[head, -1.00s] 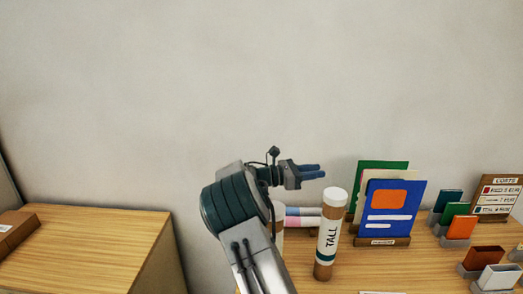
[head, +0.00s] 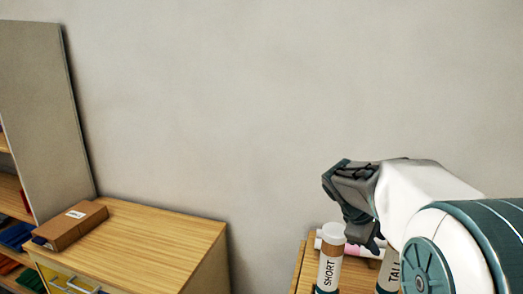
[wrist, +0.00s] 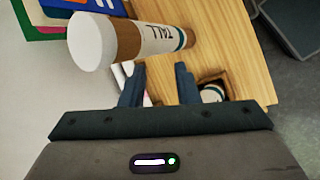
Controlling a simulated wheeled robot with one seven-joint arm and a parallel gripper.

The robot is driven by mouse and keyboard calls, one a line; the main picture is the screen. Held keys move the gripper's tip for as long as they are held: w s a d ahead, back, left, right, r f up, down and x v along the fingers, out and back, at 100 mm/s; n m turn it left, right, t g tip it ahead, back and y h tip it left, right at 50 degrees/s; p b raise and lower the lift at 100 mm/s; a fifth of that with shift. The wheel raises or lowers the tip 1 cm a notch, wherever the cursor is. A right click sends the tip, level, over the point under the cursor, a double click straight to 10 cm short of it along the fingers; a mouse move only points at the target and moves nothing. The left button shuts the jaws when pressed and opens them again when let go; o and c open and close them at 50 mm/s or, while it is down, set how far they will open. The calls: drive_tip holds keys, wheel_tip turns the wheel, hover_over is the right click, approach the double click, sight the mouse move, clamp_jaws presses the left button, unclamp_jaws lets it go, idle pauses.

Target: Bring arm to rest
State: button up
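My gripper (head: 372,240) is at the right of the head view, above the tabletop with the tubes, and points down. In the wrist view its two dark blue fingers (wrist: 159,78) stand apart with nothing held between them. A white tube marked TALL (wrist: 160,38) with a brown band is just beyond the fingers. In the head view the TALL tube (head: 389,272) is partly hidden behind my arm. A tube marked SHORT (head: 330,265) stands left of it, close to my gripper.
A wooden cabinet (head: 150,245) with a brown box (head: 72,226) on it is at the left, beside a shelf unit with a grey side panel (head: 45,110). Pink and white rolls (head: 345,248) lie behind the SHORT tube. Blue and green cards (wrist: 50,20) show top left in the wrist view.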

drive_tip(key=s+a+f+m+y, duration=0.2)
drive_tip(key=s+a+m, duration=0.1)
drive_tip(key=s, duration=0.3)
drive_tip(key=s+a+f+m+t+y+b, duration=0.1)
drive_tip(key=s+a+m+y, duration=0.1)
drive_tip(key=s+a, duration=0.3)
drive_tip(key=s+a+f+m+t+y, duration=0.1)
drive_tip(key=s+a+m, duration=0.3)
drive_tip(key=s, duration=0.4)
drive_tip(key=shift+s+f+y+b, duration=0.3)
drive_tip(key=shift+s+f+y, duration=0.1)
drive_tip(key=shift+f+y, duration=0.35)
